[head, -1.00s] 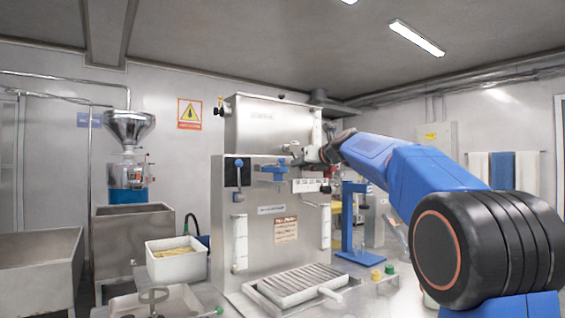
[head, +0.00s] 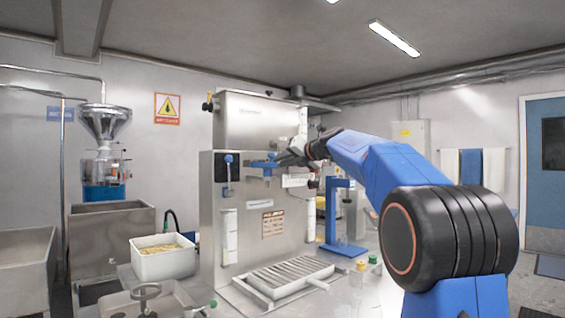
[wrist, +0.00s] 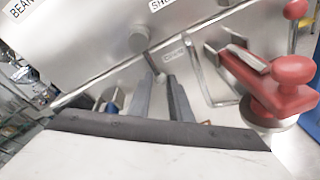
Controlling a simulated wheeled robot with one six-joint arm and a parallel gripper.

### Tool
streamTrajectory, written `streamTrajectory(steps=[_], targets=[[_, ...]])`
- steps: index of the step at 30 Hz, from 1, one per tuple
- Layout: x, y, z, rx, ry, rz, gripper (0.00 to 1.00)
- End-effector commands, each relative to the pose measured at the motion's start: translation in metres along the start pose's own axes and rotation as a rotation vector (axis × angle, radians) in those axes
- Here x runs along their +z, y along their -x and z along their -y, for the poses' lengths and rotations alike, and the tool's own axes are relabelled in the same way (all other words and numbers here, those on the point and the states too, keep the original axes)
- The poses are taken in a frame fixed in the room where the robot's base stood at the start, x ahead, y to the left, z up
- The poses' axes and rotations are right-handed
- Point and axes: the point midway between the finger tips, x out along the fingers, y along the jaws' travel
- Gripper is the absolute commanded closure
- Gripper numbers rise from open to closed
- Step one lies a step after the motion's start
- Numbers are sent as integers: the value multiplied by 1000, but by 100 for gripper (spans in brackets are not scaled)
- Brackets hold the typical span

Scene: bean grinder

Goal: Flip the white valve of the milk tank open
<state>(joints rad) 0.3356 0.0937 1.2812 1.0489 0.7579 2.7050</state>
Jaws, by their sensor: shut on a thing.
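The steel milk tank (head: 262,122) is the upper box on the steel machine body. My gripper (head: 282,158) is at its lower front edge, to the right of a blue valve (head: 262,165). In the wrist view, my gripper's two dark fingers (wrist: 163,88) are close to the tank's steel face, next to a thin grey metal part. They are shut on a small part, apparently the white valve's handle, mostly hidden by the fingers. Its exact position cannot be told. A red valve handle (wrist: 288,84) stands to the right of the fingers, apart from them.
A blue press stand (head: 342,210) is right of the machine. A slatted tray (head: 285,275) lies in front, and a white bin (head: 165,262) is at left.

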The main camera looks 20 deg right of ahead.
Motion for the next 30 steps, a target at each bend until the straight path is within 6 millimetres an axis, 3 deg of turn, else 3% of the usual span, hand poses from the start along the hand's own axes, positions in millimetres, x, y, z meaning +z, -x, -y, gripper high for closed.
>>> streamTrajectory(steps=[8,9,11,23,30], targets=[[1,0,0,0,-1,3,100],[1,0,0,0,-1,3,79],[1,0,0,-1,-1,3,65],[1,6,0,-1,1,1,64],[1,42,0,-2,2,3,64]])
